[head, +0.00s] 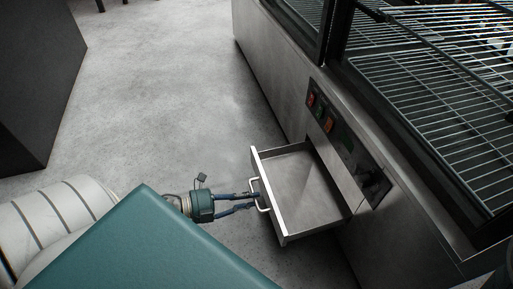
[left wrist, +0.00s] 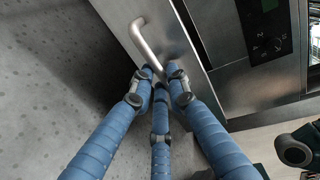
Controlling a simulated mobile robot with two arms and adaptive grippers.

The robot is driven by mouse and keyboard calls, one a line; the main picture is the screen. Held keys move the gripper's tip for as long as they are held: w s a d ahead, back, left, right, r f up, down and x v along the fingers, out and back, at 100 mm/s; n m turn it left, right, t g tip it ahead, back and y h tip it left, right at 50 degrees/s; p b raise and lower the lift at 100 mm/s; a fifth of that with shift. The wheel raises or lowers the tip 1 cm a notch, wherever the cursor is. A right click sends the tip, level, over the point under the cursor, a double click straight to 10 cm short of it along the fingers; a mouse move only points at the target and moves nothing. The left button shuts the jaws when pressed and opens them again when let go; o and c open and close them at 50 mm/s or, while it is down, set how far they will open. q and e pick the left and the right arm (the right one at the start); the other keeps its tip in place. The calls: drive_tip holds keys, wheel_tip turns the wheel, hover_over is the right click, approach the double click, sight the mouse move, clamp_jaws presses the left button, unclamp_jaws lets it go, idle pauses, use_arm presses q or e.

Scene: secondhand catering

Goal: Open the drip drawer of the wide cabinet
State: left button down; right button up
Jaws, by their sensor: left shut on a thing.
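The wide cabinet (head: 290,84) is a long stainless steel unit with wire racks on top, at the right of the head view. Its drip drawer (head: 303,178) is a shallow metal tray that stands well out from the cabinet front, and its inside looks empty. The drawer's handle (head: 259,194) is a pale bar on the drawer front; it also shows in the left wrist view (left wrist: 146,45). My left gripper (head: 251,199) has blue fingers closed around the handle; its fingertips (left wrist: 160,76) meet at the handle's lower end. My right gripper is not in view.
A control panel (head: 346,143) with coloured switches and a dark knob sits on the cabinet front above the drawer. A dark block (head: 38,75) stands at the upper left. The grey floor (head: 165,85) between them is clear.

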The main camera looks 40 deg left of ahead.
use_arm(q)
drive_tip(key=c, duration=1.7)
unclamp_jaws()
drive_tip(key=v, duration=1.2)
